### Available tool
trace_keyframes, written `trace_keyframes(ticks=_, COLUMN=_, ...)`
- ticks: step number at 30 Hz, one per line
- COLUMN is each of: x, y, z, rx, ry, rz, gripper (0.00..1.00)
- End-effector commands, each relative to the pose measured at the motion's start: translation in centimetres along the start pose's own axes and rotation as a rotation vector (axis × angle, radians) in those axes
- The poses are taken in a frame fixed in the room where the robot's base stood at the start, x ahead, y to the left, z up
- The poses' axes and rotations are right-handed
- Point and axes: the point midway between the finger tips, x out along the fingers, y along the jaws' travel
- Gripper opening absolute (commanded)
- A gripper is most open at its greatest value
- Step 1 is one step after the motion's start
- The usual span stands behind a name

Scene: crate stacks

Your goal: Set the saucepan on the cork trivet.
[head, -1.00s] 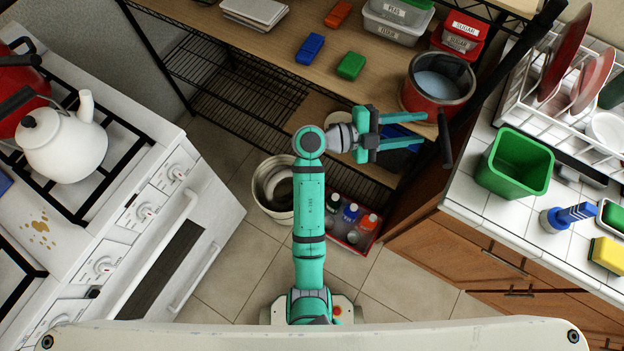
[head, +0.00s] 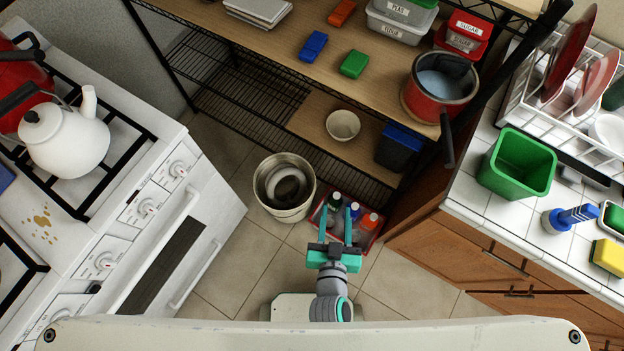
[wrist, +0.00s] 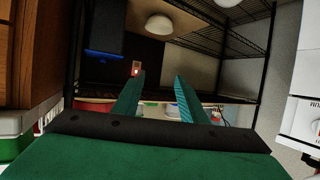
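The saucepan (head: 430,107) is red outside with a pale inside. It stands upright on the right end of the wooden shelf top in the head view. Its black handle points down past the shelf's front edge. My gripper (head: 336,220) is low in the middle of the head view, over the tray of bottles and well away from the saucepan. In the wrist view my gripper (wrist: 160,80) has its two fingers apart with nothing between them. The saucepan does not show clearly in the wrist view. I cannot make out a cork trivet in either view.
The wire rack's shelf top (head: 270,40) holds blue, green and orange blocks and labelled tubs. A bowl (head: 342,125) and blue-lidded bin (head: 400,146) sit below. A bucket (head: 284,187) and bottle tray (head: 365,233) are on the floor. Stove left, tiled counter right.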

Motion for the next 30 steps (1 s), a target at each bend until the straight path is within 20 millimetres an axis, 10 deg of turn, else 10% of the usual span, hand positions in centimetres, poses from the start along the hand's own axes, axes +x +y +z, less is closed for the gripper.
trace_keyframes(ticks=12, x=-12.3, y=-5.1, z=-3.5, rx=-0.029, ry=0.126, rz=-0.107, gripper=0.38)
trace_keyframes(ticks=30, x=-13.3, y=-5.2, z=-4.2, rx=-0.032, ry=0.147, rz=-0.098, gripper=0.38)
